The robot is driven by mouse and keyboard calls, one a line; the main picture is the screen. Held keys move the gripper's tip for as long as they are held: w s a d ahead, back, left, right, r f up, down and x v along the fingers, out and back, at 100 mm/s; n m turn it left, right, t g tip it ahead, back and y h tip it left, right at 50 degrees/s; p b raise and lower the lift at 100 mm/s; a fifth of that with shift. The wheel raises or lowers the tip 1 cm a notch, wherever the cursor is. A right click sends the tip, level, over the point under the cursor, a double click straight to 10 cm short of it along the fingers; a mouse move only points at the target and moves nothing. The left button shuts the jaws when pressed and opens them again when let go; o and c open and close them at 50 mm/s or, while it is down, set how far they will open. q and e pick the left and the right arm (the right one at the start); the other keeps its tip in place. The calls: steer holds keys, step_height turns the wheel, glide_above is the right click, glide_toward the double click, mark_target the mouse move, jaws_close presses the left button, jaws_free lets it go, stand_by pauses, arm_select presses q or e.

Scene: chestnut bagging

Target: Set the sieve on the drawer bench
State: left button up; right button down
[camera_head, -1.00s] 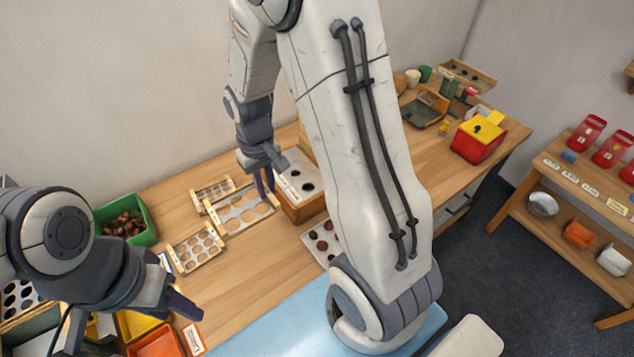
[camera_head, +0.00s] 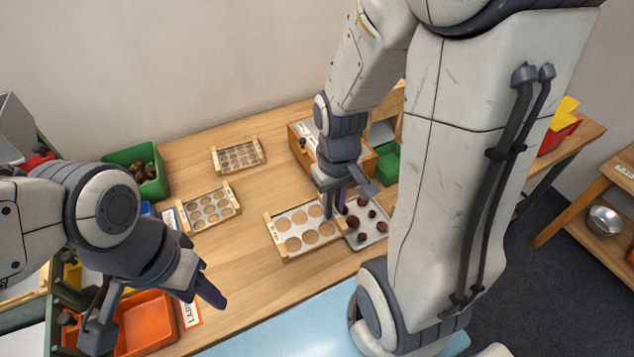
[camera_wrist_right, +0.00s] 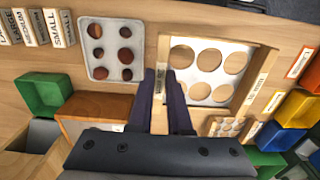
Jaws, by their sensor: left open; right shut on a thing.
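My right gripper (camera_head: 337,207) is shut on the right wooden end bar of a sieve (camera_head: 307,224), a pale plate with several large round holes between wooden bars. In the right wrist view my gripper fingers (camera_wrist_right: 170,95) pinch the labelled bar of the sieve (camera_wrist_right: 228,60). The sieve looks level over the wooden bench (camera_head: 190,262), close beside the chestnut tray; I cannot tell whether it touches the bench. My left gripper (camera_head: 200,285) is open and empty at the front left, above the bench. Drawers of the bench cannot be made out.
Two smaller-holed sieves, one in front (camera_head: 208,208) and one behind (camera_head: 238,155), lie to the left. A metal tray (camera_head: 372,238) of chestnuts is at the right. A green bin (camera_head: 120,158) and an orange bin (camera_head: 146,325) stand left. A wooden box (camera_head: 294,140) stands behind.

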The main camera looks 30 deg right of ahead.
steer(key=shift+w+a+r+p, duration=0.2)
steer(key=shift+w+p, duration=0.05)
steer(key=shift+p, duration=0.45)
steer(key=w+f, duration=0.2)
steer(key=w, duration=0.1)
steer(key=w+a+f, duration=0.1)
steer(key=w+f, duration=0.1)
steer(key=w, duration=0.1)
steer(key=w+a+f+b, duration=0.1)
steer(key=w+f, duration=0.1)
steer(key=w, duration=0.1)
steer(key=shift+w+a+f, duration=0.15)
steer(key=shift+f, duration=0.2)
arm_select(q)
steer(key=shift+r, duration=0.85)
arm_select(e)
steer(key=shift+f, duration=1.95)
arm_select(q)
steer(key=shift+f, duration=0.1)
arm_select(e)
steer(key=shift+f, duration=0.15)
steer(key=c, duration=0.8)
jaws_free()
steer(key=shift+c, duration=0.2)
